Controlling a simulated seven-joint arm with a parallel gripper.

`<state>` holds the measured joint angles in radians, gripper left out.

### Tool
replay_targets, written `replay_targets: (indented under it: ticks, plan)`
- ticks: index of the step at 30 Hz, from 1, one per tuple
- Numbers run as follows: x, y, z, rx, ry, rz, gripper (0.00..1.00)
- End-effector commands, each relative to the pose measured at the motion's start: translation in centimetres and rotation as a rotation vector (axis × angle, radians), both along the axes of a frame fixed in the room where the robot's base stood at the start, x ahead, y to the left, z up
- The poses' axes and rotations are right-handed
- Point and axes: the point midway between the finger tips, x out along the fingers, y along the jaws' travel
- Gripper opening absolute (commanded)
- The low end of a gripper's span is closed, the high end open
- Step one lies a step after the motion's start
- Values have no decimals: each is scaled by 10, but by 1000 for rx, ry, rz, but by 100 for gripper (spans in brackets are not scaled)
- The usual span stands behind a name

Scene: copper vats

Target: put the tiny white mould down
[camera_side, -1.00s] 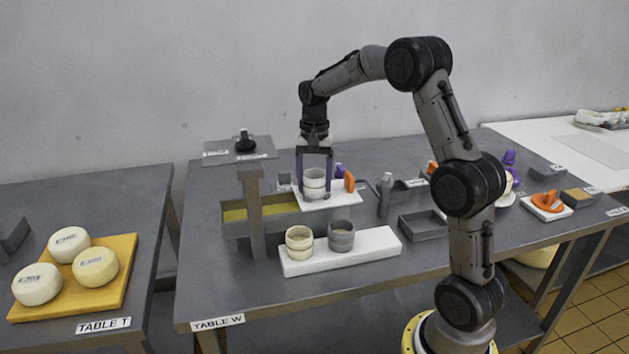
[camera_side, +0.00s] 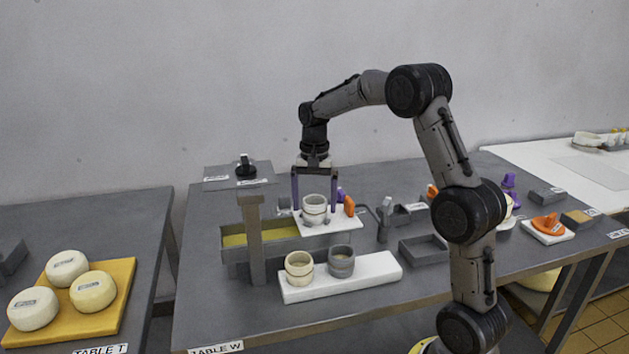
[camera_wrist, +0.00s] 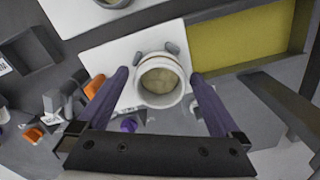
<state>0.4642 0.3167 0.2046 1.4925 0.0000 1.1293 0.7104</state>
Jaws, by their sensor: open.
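The tiny white mould (camera_side: 315,212) stands upright on a small white board (camera_side: 346,221) beside the yellow-floored trough. My gripper (camera_side: 314,206) is open, with one purple finger on either side of the mould. In the wrist view the mould (camera_wrist: 161,82) lies between the spread fingers of my gripper (camera_wrist: 159,76), with a gap to each of them. A pale filling shows inside its rim. Small grey pegs (camera_wrist: 172,47) stand on the board close beside the mould.
A cream mould (camera_side: 299,268) and a grey mould (camera_side: 341,261) stand on a longer white block (camera_side: 382,272) in front. The grey trough (camera_side: 232,255) and a grey post (camera_side: 255,240) are left of the mould. An orange item (camera_side: 349,206) is close on the right.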

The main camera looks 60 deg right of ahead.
Motion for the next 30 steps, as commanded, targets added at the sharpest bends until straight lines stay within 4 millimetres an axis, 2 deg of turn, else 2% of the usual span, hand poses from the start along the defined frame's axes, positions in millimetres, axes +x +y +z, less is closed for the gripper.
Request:
replay_targets:
  ticks: [6,12,20,23,25,30]
  plan:
    - [1,-1,46,-4,-7,0,100]
    - [1,0,83,-3,-4,0,100]
    - [-1,1,108,-2,-3,5,100]
    - [-7,13,117,-10,-20,46,100]
    - [-16,30,125,-23,-46,110,100]
    - [-60,88,141,-73,-136,353,100]
